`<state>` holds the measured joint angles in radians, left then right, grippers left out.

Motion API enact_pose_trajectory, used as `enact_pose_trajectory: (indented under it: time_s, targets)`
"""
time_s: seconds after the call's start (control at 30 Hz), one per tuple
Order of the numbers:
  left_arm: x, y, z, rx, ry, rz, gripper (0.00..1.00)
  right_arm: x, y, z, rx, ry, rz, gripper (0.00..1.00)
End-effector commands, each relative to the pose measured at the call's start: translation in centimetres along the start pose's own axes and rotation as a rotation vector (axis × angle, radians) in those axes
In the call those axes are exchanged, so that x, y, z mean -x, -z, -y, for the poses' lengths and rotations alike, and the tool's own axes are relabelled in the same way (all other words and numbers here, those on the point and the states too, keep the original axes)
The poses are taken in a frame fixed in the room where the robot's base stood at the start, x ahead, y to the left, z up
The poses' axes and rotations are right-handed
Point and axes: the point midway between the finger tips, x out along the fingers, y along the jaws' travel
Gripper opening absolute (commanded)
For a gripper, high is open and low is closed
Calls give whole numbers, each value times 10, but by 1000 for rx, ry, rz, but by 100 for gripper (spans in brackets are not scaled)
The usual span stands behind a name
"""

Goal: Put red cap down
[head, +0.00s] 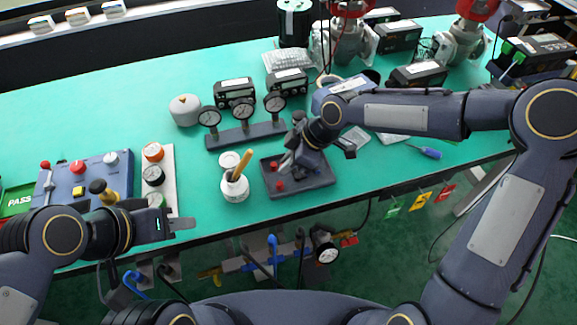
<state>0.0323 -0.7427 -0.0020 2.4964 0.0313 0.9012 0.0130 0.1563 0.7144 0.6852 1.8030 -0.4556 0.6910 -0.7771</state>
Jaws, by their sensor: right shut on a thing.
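A small dark tray (310,186) lies near the table's front edge. Two small red caps show at it: one near its front left (279,186) and one further back (274,165), beside my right gripper's fingertips. My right gripper (286,161) points down over the tray and is shut on a red cap. The fingers and wrist partly hide the cap and the tray's back part, so I cannot tell whether the cap touches the tray. My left gripper (182,224) is at the table's front edge on the left, away from the caps; its finger gap is not clear.
A white bottle with a yellow-handled brush (234,187) stands just left of the tray. A rack of gauges (245,134) stands behind. A control box (85,180) and gauge panel (158,180) are at left. Valves and devices crowd the back right.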

Motion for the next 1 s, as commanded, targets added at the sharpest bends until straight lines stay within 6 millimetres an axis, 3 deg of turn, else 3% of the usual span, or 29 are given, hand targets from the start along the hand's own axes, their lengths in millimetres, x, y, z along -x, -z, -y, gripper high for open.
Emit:
enact_pose_trajectory:
  time_s: [0.13, 0.47, 0.5, 0.57, 0.83, 1.0]
  targets:
    - [-2, -1, 1, 0, 0, 0, 36, -18, -11, 1, -1, 2, 1, 0]
    - [-4, -2, 2, 0, 0, 0, 36, -21, -13, 0, -1, 1, 0, 0]
    - [-4, -2, 2, 0, 0, 0, 36, -20, -12, 0, 0, 0, 0, 16]
    - [-3, -2, 2, 0, 0, 0, 36, -19, -12, 0, 0, 1, 0, 23]
    - [-2, -1, 1, 0, 0, 0, 36, -18, -12, 0, 0, 0, 0, 23]
    - [0, 0, 0, 0, 0, 0, 36, -3, -11, -1, -1, -3, 0, 23]
